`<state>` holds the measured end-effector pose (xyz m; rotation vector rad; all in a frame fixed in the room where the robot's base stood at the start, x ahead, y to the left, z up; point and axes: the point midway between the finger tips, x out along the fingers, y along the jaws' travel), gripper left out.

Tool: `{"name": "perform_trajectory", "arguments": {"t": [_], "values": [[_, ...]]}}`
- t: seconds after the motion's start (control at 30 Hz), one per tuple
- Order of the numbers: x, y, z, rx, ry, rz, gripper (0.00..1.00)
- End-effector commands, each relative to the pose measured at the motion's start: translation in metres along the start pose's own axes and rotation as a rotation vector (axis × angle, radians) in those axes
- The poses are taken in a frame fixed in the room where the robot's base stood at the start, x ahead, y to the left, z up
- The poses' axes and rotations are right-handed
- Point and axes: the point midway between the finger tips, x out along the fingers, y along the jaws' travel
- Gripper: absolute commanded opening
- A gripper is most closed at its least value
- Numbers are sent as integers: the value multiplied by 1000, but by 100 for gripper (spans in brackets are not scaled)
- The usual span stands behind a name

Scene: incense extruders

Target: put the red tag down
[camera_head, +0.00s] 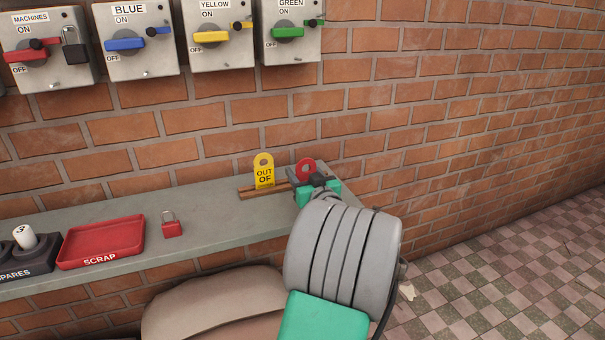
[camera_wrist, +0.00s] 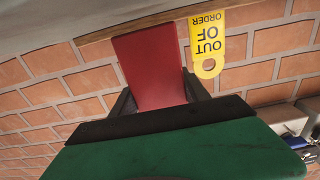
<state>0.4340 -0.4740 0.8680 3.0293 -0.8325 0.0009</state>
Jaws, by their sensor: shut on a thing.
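The strip (camera_head: 250,193) lies along the shelf, partly hidden by my gripper. A yellow OUT OF ORDER tag (camera_head: 264,172) stands upright at the strip, beside the red tag.
On the shelf (camera_head: 205,200) are a red padlock (camera_head: 172,226), a red SCRAP tray (camera_head: 101,242) and a dark SPARES holder (camera_head: 30,262). Several switch boxes hang above, including the blue one (camera_head: 128,58). The brick wall stands close behind the strip.

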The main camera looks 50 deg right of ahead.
Motion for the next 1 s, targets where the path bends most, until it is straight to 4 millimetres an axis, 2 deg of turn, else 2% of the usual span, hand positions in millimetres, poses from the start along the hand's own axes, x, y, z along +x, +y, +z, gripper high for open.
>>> {"name": "perform_trajectory", "arguments": {"t": [0.03,0.07,0.3,0.57,0.77,0.8,1.0], "values": [[0,0,0,0,0,0,15],[0,0,0,0,0,0,54],[0,0,0,0,0,0,74],[0,0,-1,0,0,0,75],[-1,0,-22,1,-1,1,75],[-14,2,-13,1,-1,5,75],[-71,3,-12,0,0,8,75]]}}
